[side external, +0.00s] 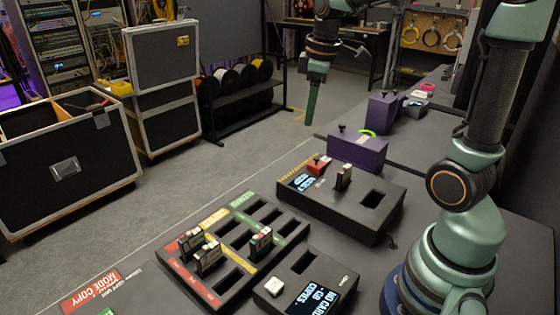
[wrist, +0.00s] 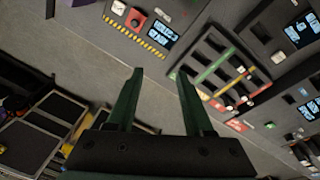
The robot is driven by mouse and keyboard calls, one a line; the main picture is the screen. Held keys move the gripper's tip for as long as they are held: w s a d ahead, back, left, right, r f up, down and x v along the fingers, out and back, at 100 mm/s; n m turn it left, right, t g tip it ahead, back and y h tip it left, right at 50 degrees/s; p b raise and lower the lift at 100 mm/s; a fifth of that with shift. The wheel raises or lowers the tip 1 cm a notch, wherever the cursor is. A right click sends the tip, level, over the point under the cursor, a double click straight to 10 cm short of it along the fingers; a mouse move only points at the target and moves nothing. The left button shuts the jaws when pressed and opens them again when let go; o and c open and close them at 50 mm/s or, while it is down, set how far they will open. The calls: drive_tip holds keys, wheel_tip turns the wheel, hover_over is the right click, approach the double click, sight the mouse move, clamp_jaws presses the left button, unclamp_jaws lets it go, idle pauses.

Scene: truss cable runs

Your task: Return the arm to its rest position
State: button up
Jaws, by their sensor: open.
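My gripper (side external: 311,118) hangs in the air above the far side of the bench in the side view, pointing down. From there its fingers overlap edge-on. In the wrist view my gripper (wrist: 160,72) shows two green fingers spread apart with nothing between them. My arm reaches from its base at the right of the side view and leaves the top of the picture, so its middle part is hidden.
A slotted black tray (side external: 222,278) holds several upright cards. A black unit (side external: 330,212) with a screen and red part stands behind it. Another screen unit (side external: 276,304) sits in front. Purple blocks (side external: 357,152) stand farther back. Black cases (side external: 66,171) stand on the floor left.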

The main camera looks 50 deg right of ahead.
drive_tip(key=s+a+m+t, duration=0.3)
drive_tip(key=s+a+m, duration=0.2)
drive_tip(key=s+a, duration=0.3)
drive_tip(key=a, duration=0.2)
drive_tip(key=shift+a+f+m+t+y, duration=0.2)
drive_tip(key=shift+a+m+t+y, duration=0.1)
drive_tip(key=shift+a+m, duration=0.1)
clamp_jaws()
idle(1.8)
